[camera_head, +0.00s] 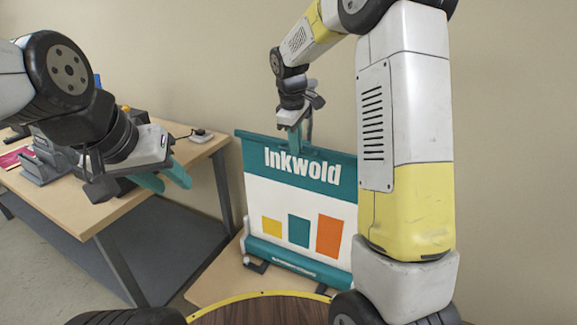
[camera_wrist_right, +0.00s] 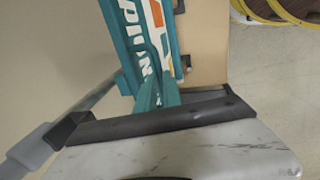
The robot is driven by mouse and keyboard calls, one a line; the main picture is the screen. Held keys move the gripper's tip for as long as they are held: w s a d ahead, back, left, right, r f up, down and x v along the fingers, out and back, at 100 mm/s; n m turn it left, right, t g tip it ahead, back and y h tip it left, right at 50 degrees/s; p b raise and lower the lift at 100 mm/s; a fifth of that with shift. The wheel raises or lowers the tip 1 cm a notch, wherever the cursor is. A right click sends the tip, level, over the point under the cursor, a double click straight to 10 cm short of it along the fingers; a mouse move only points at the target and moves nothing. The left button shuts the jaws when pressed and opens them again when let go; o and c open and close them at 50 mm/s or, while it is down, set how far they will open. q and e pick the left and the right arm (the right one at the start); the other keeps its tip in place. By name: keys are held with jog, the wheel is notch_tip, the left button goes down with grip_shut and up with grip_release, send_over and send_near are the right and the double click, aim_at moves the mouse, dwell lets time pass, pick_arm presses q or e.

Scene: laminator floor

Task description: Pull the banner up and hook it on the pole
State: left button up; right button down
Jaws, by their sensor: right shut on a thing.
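The banner (camera_head: 300,195) is white with teal bands, "Inkwold" lettering and coloured squares. It stands drawn up from its teal base (camera_head: 290,258). My left gripper (camera_head: 168,180) is open and empty, left of the banner and over the table.
The banner base rests on a low wooden surface (camera_head: 215,280). A round brown top with a yellow edge (camera_head: 265,308) is in front.

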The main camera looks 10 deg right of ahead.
notch_tip(320, 180, up, 10)
dwell(0.3)
jog(key=c, duration=1.5)
grip_release()
jog(key=shift+f, duration=0.1)
jog(key=r, duration=0.5)
jog(key=s+r, duration=0.1)
jog(key=r, duration=0.1)
jog(key=shift+a+r, duration=0.35)
jog(key=shift+a, duration=0.05)
